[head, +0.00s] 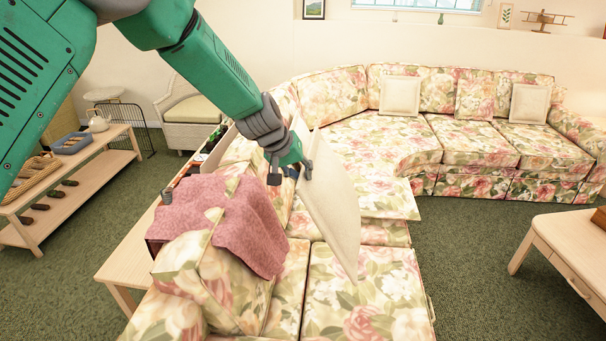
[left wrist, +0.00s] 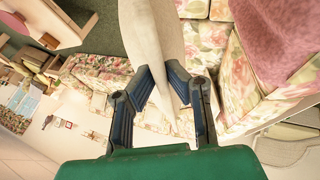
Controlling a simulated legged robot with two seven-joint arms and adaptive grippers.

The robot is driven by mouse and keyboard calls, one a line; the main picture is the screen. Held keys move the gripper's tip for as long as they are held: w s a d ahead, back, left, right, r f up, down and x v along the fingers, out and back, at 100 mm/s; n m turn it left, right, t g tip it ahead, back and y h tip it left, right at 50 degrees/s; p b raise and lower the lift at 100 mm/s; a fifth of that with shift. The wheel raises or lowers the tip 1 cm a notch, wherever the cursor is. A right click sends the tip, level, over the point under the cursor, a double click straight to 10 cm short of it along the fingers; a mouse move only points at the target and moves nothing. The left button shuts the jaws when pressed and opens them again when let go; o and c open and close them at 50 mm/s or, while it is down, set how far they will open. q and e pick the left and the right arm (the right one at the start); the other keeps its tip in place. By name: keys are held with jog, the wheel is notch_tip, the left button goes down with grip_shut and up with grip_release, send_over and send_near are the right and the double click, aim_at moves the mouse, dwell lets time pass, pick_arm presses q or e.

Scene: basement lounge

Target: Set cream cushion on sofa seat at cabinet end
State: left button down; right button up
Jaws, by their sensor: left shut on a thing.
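The cream cushion (head: 333,205) hangs on edge, tilted, above the near seats of the floral sofa (head: 365,295). My left gripper (head: 298,168) is shut on the cushion's upper edge, and its fingertips are partly hidden there. In the left wrist view the gripper (left wrist: 162,84) pinches the cushion (left wrist: 155,35) between two dark blue fingers. The cushion appears clear of the seat below, though its lower corner is close to it in the head view. I cannot tell which piece of furniture is the cabinet. My right gripper is not in view.
A pink throw (head: 228,215) drapes over the near sofa back. Two other cream cushions (head: 399,95) (head: 529,103) lean on the far sofa back. A wooden table (head: 565,245) stands at right. A low shelf (head: 75,190) stands at left. Green carpet (head: 465,260) between sofa and table is clear.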

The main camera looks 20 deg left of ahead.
pick_arm(q)
jog(key=shift+s+f+b, duration=0.15)
jog(key=shift+f+b, duration=0.6)
jog(key=shift+f, duration=0.05)
notch_tip(320, 180, down, 26)
jog(key=b, duration=2.5)
jog(key=shift+f+b, duration=0.2)
jog(key=shift+b, duration=0.15)
jog(key=c, duration=1.5)
grip_release()
